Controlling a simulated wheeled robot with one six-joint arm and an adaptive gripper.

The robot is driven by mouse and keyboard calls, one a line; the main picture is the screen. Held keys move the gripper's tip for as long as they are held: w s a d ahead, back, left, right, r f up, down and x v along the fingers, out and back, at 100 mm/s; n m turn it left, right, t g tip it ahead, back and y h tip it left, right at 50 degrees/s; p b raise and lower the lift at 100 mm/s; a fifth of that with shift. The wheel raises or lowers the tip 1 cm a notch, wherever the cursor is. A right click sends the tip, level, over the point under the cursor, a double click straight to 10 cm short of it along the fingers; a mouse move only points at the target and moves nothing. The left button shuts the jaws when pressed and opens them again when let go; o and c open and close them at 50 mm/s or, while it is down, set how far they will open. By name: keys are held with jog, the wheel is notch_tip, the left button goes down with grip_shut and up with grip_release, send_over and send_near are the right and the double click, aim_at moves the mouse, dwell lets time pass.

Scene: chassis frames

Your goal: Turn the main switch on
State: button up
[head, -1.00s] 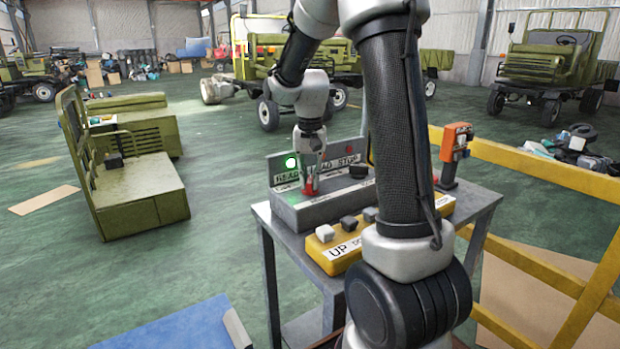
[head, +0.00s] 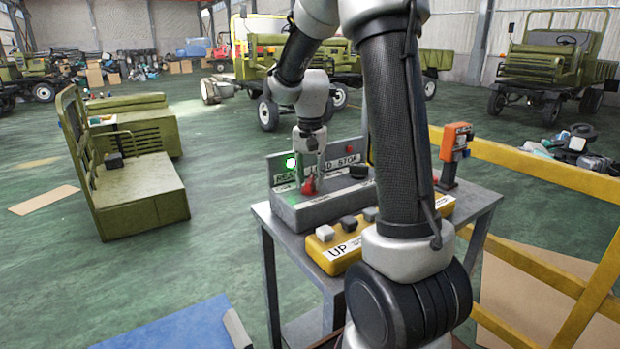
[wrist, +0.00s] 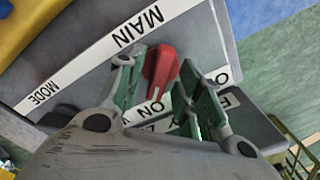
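The main switch is a red handle (wrist: 161,68) on the grey control box (head: 335,204). A white strip reading MAIN (wrist: 138,29) lies by it, and ON lettering shows near its lower end in the wrist view. My gripper (wrist: 160,62) points down at the box with its two green-padded fingers apart, one on each side of the handle. The left finger is close to the handle; a gap shows on the right. Contact cannot be told. In the head view the red handle (head: 309,186) is partly hidden by my gripper (head: 313,178).
A green lamp (head: 291,164) is lit on the panel behind. A yellow button box (head: 345,250) marked UP stands in front, and an orange device (head: 455,142) stands to the right. All sit on a grey table (head: 480,205). A yellow railing (head: 540,170) runs at right.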

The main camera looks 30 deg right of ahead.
aim_at(313, 192)
notch_tip(313, 192, up, 12)
dwell(0.6)
dwell(0.5)
jog(key=s+a+f+n+t, duration=0.1)
jog(key=s+n, duration=0.3)
jog(key=s, duration=0.8)
jog(key=s+a+f+n+t, duration=0.1)
jog(key=s+a+n+t, duration=0.2)
jog(key=s, duration=0.8)
jog(key=shift+s+a+n, duration=0.35)
jog(key=shift+a+n, duration=0.2)
jog(key=shift+n, duration=0.35)
